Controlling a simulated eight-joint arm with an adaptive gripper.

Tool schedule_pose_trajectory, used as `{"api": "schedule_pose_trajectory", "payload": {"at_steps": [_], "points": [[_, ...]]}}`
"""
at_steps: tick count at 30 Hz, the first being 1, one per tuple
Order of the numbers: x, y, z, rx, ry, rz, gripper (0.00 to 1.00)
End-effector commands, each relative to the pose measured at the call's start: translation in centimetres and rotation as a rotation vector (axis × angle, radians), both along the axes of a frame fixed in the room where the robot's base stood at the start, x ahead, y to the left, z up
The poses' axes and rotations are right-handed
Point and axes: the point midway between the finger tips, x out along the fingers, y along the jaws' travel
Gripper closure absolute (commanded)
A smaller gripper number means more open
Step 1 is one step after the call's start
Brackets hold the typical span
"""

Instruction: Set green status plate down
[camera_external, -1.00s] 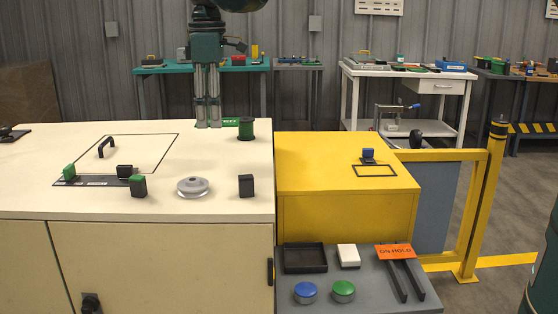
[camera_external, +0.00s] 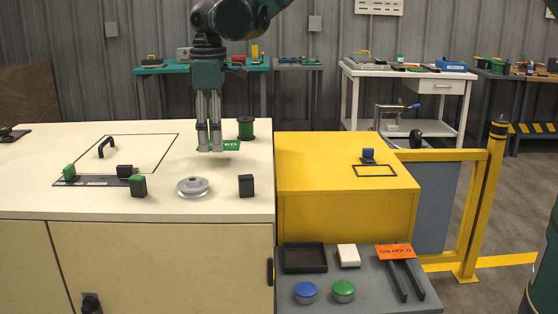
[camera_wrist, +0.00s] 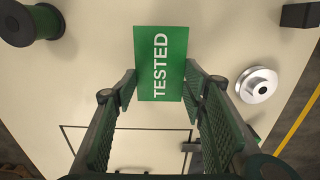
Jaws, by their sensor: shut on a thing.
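The green status plate (camera_wrist: 160,62) carries the white word TESTED and sits between the fingertips of my gripper (camera_wrist: 160,88) in the wrist view. In the external view the plate (camera_external: 231,145) sticks out to the right of my gripper (camera_external: 211,150), which points straight down over the cream cabinet top (camera_external: 100,205). My gripper is shut on the plate. Whether the plate touches the cabinet top or hangs above it, I cannot tell.
A grey pulley (camera_external: 193,187) and a black block (camera_external: 246,185) stand in front of my gripper. A dark green spool (camera_external: 245,129) stands behind it. A black outlined area with a handle (camera_external: 107,147) lies to the left. An orange ON HOLD plate (camera_external: 395,251) lies on the lower grey shelf.

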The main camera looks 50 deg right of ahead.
Motion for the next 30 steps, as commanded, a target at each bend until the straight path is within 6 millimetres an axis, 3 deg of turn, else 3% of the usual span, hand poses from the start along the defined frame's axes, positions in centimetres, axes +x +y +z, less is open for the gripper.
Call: {"api": "schedule_pose_trajectory", "payload": {"at_steps": [11, 21, 30], "points": [[0.0, 0.0, -0.3, 0.000, 0.000, 0.000, 0.76], [0.0, 0.0, -3.3, 0.000, 0.000, 0.000, 0.76], [0.0, 0.0, -3.8, 0.000, 0.000, 0.000, 0.76]]}}
